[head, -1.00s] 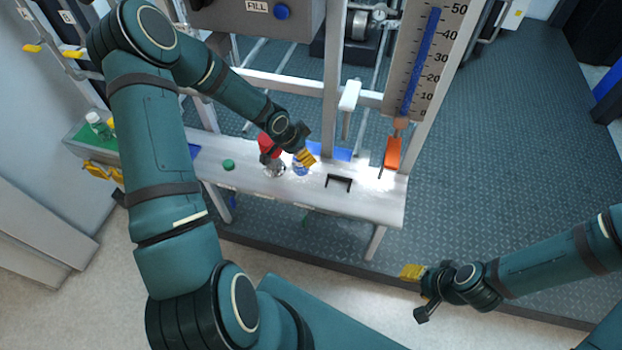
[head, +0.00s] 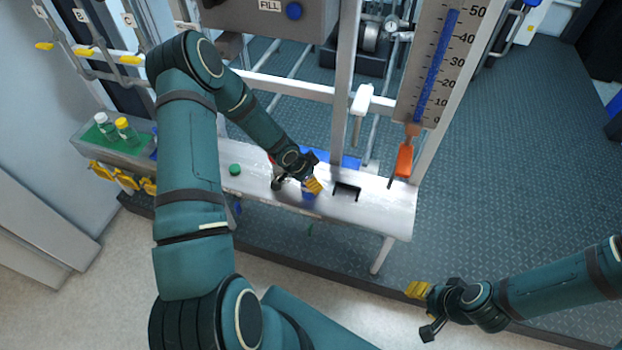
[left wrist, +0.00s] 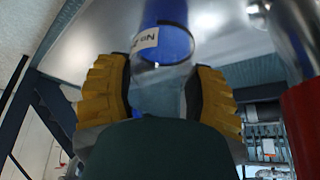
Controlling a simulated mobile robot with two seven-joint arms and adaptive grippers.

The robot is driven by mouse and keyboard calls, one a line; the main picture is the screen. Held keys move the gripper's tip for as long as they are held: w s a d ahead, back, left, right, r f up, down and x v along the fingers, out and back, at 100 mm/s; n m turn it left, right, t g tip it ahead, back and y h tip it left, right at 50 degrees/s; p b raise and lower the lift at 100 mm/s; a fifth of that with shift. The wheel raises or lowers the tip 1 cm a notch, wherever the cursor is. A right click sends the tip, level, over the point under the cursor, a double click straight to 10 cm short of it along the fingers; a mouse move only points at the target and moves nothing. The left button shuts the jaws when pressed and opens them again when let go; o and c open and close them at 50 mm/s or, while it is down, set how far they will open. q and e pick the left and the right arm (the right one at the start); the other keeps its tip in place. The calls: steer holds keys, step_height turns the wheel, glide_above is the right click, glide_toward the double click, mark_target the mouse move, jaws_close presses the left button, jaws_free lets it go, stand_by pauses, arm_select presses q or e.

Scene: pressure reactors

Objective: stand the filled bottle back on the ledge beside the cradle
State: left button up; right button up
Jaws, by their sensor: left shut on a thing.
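My left gripper (head: 312,185) is shut on the filled bottle (left wrist: 165,45), a clear bottle with blue contents and a white label. In the left wrist view the yellow fingers (left wrist: 157,100) clasp it from both sides. In the head view only a little blue of it shows beneath the fingers. The gripper is over the white ledge (head: 385,212), just left of the black cradle (head: 347,189). I cannot tell whether the bottle's base touches the ledge. My right gripper (head: 418,290) is off the ledge at lower right; its finger gap is unclear.
A green cap (head: 235,169) lies on the ledge to the left. A red part (left wrist: 303,125) stands close beside the bottle in the left wrist view. An orange-handled item (head: 404,160) hangs at the ledge's right. Two capped bottles (head: 115,128) stand on the left tray.

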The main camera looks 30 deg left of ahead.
arm_select(q)
steer(key=shift+f, duration=0.1)
steer(key=shift+f, duration=0.15)
steer(key=o, duration=1.3)
